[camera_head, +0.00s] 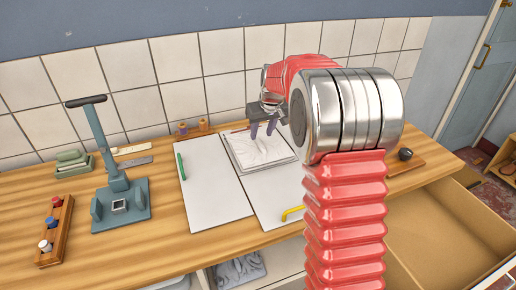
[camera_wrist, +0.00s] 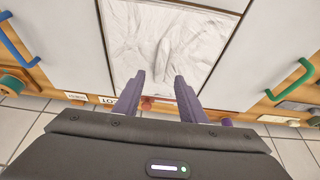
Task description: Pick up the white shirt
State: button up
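The white shirt (camera_head: 258,148) lies folded flat in a shallow square frame on the counter. In the wrist view the shirt (camera_wrist: 165,50) fills the space just beyond my fingertips, with creases on its surface. My gripper (camera_head: 263,128) is above the back edge of the shirt. In the wrist view my gripper (camera_wrist: 157,80) has its two purple fingers spread apart with nothing between them. Whether the fingertips touch the cloth cannot be told. My red arm hides part of the counter to the right of the shirt.
A teal press-like device (camera_head: 118,190) and a wooden rack (camera_head: 55,232) stand left. Spools (camera_head: 203,124) sit by the tiled wall. An open drawer (camera_head: 430,245) is at right.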

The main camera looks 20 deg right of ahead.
aim_at(259, 142)
jog(key=shift+x, duration=2.6)
jog(key=shift+f, duration=0.1)
grip_shut()
